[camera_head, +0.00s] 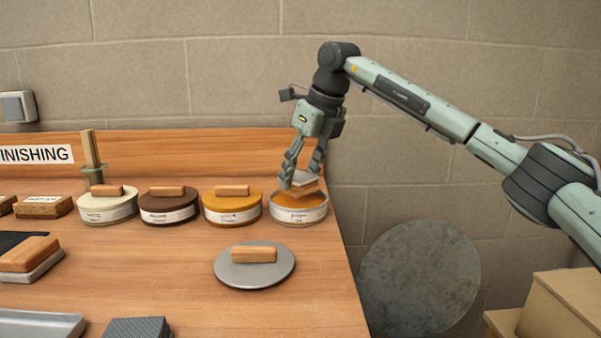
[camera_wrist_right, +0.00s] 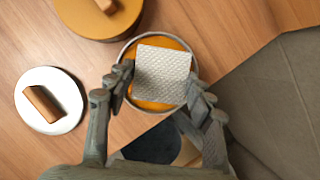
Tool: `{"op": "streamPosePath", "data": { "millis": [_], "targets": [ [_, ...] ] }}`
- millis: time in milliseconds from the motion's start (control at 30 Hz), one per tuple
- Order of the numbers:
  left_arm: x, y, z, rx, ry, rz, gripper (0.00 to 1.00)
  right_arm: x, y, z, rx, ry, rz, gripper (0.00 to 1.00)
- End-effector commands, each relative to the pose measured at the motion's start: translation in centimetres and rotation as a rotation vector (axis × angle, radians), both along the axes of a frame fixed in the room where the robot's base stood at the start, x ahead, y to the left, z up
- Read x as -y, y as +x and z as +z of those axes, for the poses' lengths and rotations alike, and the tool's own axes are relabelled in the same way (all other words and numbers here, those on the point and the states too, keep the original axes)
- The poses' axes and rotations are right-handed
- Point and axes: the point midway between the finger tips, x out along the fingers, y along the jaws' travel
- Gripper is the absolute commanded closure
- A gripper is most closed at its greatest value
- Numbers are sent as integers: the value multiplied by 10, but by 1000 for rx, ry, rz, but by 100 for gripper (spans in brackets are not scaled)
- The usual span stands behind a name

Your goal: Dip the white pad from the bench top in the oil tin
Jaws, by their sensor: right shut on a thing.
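The white pad (camera_head: 304,179) is held between the fingers of my right gripper (camera_head: 302,173), directly over the oil tin (camera_head: 299,217) at the right end of the row. The tin is round and open, with a white label and orange oil. In the right wrist view the pad (camera_wrist_right: 163,72) is a textured white square inside the outline of the tin's rim (camera_wrist_right: 127,50), with orange oil showing around it. My right gripper (camera_wrist_right: 158,80) is shut on it. I cannot tell whether the pad's underside touches the oil. My left gripper is not in view.
Closed-looking tins with wooden blocks on top, including an orange one (camera_head: 232,207), stand left of the oil tin. A grey round lid (camera_head: 254,272) with a wooden handle lies in front. The bench's right edge is close to the oil tin. A wooden backboard (camera_head: 220,147) runs behind.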

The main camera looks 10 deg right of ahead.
Motion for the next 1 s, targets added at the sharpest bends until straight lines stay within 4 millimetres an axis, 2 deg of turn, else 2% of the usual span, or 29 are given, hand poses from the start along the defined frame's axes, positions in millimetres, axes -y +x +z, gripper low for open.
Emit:
{"op": "streamPosePath", "data": {
  "millis": [267, 500, 733, 1000],
  "targets": [
    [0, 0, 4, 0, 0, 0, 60, 0, 0, 7, 1, 1, 0, 71],
    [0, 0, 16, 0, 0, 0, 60, 0, 0, 30, -1, 1, -1, 71],
    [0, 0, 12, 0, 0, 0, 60, 0, 0, 48, 1, 1, 0, 71],
    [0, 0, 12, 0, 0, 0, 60, 0, 0, 50, 0, 0, 0, 71]
  ]
}}
